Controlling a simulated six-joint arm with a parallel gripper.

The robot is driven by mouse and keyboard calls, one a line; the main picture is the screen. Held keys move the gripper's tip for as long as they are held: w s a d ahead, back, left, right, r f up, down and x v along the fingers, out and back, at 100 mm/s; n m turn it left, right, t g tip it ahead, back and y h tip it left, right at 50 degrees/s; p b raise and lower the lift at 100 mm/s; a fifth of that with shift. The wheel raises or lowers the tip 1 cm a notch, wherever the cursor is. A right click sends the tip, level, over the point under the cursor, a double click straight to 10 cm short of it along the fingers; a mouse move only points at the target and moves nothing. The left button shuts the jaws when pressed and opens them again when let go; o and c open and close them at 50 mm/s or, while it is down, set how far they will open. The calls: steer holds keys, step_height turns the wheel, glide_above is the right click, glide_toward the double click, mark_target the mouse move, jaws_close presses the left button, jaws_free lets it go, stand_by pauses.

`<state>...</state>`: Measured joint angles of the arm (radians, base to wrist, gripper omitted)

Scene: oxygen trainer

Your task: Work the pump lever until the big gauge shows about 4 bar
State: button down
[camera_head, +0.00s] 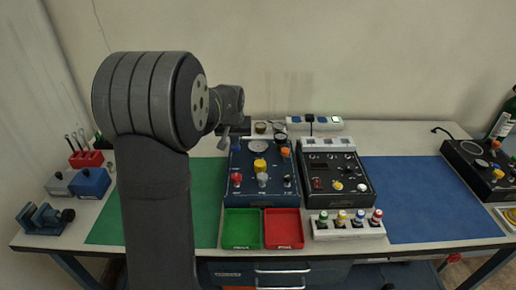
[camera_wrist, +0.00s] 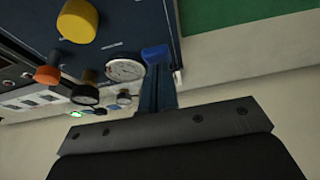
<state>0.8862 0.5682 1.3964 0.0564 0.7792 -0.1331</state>
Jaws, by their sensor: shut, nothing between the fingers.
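The blue trainer panel (camera_head: 240,187) stands mid-table. Its big white-faced gauge (camera_head: 258,146) is near the back and also shows in the wrist view (camera_wrist: 125,69); its reading is too small to make out. A yellow knob (camera_head: 261,167) sits in front of the gauge, also in the wrist view (camera_wrist: 77,20). My gripper (camera_head: 222,143) is at the panel's back left corner. In the wrist view its blue fingers (camera_wrist: 155,52) are shut and empty, beside the big gauge in the picture; whether they touch anything cannot be told. I cannot make out the pump lever for sure.
An orange knob (camera_head: 285,152) and small dark gauges (camera_head: 261,127) crowd the panel's back. A black control box (camera_head: 345,195) stands close on the right. Green (camera_head: 240,230) and red (camera_head: 283,230) trays lie in front. The blue mat (camera_head: 425,200) is clear.

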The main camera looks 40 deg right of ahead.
mark_target(236, 148)
stand_by(0.6)
steer(key=shift+f, duration=1.8)
steer(key=shift+r, duration=1.85)
